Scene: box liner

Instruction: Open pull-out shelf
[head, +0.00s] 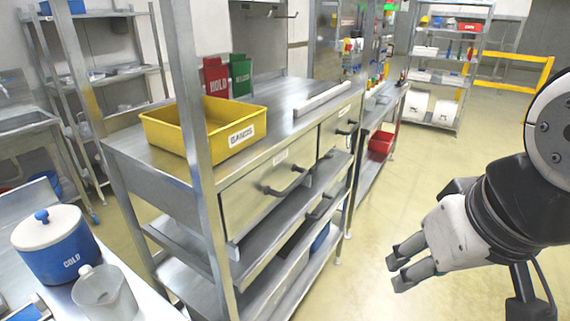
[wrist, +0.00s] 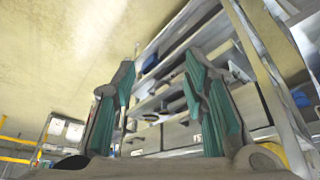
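The steel workbench (head: 232,175) stands left of centre in the head view. Its upper drawer front (head: 265,200) has a dark handle (head: 285,186), and a second drawer front (head: 338,130) sits farther along. Below them is a shelf (head: 285,238) that looks pushed in, with a dark handle (head: 321,208) at its front edge. I cannot tell for certain which level is the pull-out shelf. My gripper (head: 397,272) is to the right of the bench, over open floor, clear of every handle. In the wrist view my gripper (wrist: 160,78) has its fingers wide apart with nothing between them.
A yellow bin (head: 175,132) and red (head: 215,78) and green (head: 240,75) holders sit on the bench top. A bench post (head: 190,90) stands in front. The floor (head: 400,190) beside the bench is clear.

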